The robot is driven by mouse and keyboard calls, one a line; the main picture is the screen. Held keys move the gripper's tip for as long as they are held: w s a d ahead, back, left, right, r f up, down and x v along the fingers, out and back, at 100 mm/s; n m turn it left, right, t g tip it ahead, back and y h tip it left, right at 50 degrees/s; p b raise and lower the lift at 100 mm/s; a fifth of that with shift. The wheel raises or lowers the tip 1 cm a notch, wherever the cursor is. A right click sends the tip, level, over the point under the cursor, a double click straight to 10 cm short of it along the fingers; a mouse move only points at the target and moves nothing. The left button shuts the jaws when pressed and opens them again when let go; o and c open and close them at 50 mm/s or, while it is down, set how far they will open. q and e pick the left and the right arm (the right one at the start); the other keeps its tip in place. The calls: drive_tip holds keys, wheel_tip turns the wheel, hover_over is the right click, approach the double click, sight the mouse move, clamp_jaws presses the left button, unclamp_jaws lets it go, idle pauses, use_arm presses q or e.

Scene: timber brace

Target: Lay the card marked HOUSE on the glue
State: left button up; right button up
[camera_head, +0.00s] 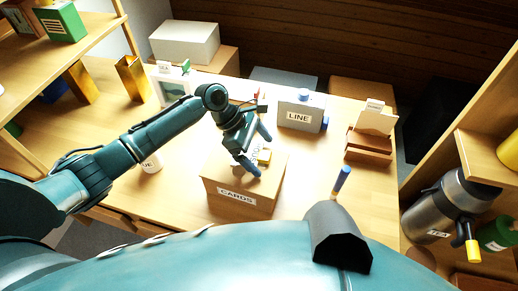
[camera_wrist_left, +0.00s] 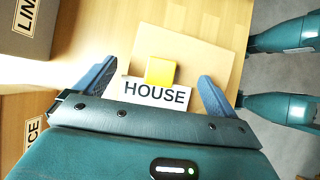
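The white card marked HOUSE (camera_wrist_left: 155,93) shows in the left wrist view with a yellow block (camera_wrist_left: 159,71) at its upper edge. In the head view the yellow block (camera_head: 264,157) sits over the top of the box labelled CARDS (camera_head: 236,197), and the card is mostly hidden by my gripper. My left gripper (camera_head: 258,150) is over this box, fingers apart on either side of the card and block; it also shows in the left wrist view (camera_wrist_left: 156,86). A white container (camera_head: 151,163) has a label ending in "UE". I cannot make out a glue patch. My right gripper is out of view.
A grey box labelled LINE (camera_head: 300,112) stands behind the CARDS box. A white-framed board (camera_head: 172,88) is at the back left. Free tabletop lies right of the CARDS box.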

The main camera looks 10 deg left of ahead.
use_arm(q)
drive_tip(key=shift+o, duration=0.3)
drive_tip(key=v, duration=1.3)
drive_tip(key=shift+r, duration=0.1)
